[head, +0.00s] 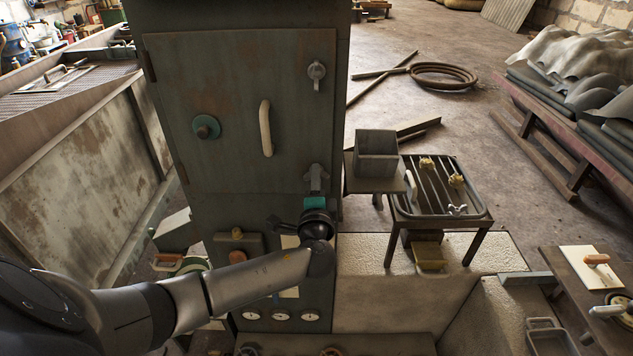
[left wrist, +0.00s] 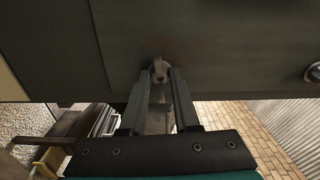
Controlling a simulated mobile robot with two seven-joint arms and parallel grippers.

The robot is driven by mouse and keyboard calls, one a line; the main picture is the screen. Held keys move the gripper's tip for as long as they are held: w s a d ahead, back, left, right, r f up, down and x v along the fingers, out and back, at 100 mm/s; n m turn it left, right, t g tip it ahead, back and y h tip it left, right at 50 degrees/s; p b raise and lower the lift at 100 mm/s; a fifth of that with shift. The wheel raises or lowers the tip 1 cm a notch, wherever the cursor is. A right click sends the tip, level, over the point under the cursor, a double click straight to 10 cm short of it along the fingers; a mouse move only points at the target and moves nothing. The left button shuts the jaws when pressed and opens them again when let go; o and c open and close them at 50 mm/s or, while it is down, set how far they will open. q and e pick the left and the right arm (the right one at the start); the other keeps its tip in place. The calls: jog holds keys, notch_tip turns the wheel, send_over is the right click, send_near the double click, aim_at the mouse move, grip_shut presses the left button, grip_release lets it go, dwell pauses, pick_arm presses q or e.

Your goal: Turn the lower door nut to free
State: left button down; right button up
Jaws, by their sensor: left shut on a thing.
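The grey cabinet door (head: 225,100) is closed, with a pale handle (head: 266,128) in its middle. The upper door nut (head: 316,71) is near its top right corner; a round fitting at the right of the left wrist view (left wrist: 313,72) appears to be the same nut. The lower door nut (left wrist: 158,66) is near the bottom right corner, between my left gripper's fingertips (left wrist: 160,76). In the head view my left gripper (head: 316,180) is shut on this nut and largely covers it. My right gripper is not in view.
A round green-backed knob (head: 206,127) is on the door's left side. Gauges (head: 280,315) and controls sit on the panel below. To the right stand an open grey box (head: 377,153) and a slatted rack (head: 440,190) with small fittings. Floor beyond is partly clear.

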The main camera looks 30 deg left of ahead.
pick_arm(q)
jog(key=shift+n+b, duration=7.1)
jog(key=shift+n, duration=1.5)
jog(key=c, duration=0.6)
grip_release()
jog(key=shift+c, duration=0.2)
